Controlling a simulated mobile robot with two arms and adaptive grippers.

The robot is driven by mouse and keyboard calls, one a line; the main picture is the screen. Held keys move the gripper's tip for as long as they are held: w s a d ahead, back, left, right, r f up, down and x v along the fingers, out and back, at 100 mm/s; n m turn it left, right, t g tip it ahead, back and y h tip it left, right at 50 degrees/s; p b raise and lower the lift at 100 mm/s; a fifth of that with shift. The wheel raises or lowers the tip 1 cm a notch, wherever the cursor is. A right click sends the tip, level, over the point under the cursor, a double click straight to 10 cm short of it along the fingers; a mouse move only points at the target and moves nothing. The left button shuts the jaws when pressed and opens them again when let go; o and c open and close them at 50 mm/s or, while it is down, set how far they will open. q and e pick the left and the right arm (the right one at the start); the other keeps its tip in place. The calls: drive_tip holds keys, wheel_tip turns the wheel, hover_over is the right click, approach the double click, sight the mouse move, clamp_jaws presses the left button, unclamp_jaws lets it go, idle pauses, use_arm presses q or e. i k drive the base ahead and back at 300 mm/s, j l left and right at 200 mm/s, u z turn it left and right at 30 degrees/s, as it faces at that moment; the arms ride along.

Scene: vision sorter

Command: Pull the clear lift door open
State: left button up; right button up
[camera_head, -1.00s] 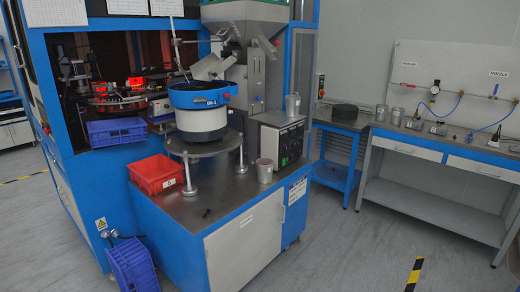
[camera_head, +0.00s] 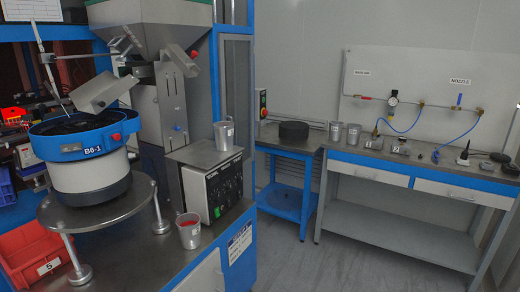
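I cannot pick out a clear lift door with certainty. A tall blue machine frame (camera_head: 214,85) stands behind the hopper, with a narrow grey panel (camera_head: 236,85) on its right side. I cannot tell whether that panel is clear or is a door. At the left, the machine's dark interior shows behind the blue bowl feeder (camera_head: 85,175), with no door surface I can make out. Neither of my grippers is in view.
A red bin (camera_head: 28,248) sits at the lower left. Metal cups stand on the control box (camera_head: 210,175) and beside it. A blue side table (camera_head: 290,145) and a workbench (camera_head: 415,165) stand at the right. Floor (camera_head: 310,265) is open in front of them.

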sight(221, 37)
drive_tip(key=i+l+u, duration=0.35)
drive_tip(key=i+l, duration=0.25)
drive_tip(key=l, duration=0.2)
drive_tip(key=i+l+u, duration=0.2)
drive_tip(key=l, duration=0.3)
drive_tip(key=i+j, duration=0.05)
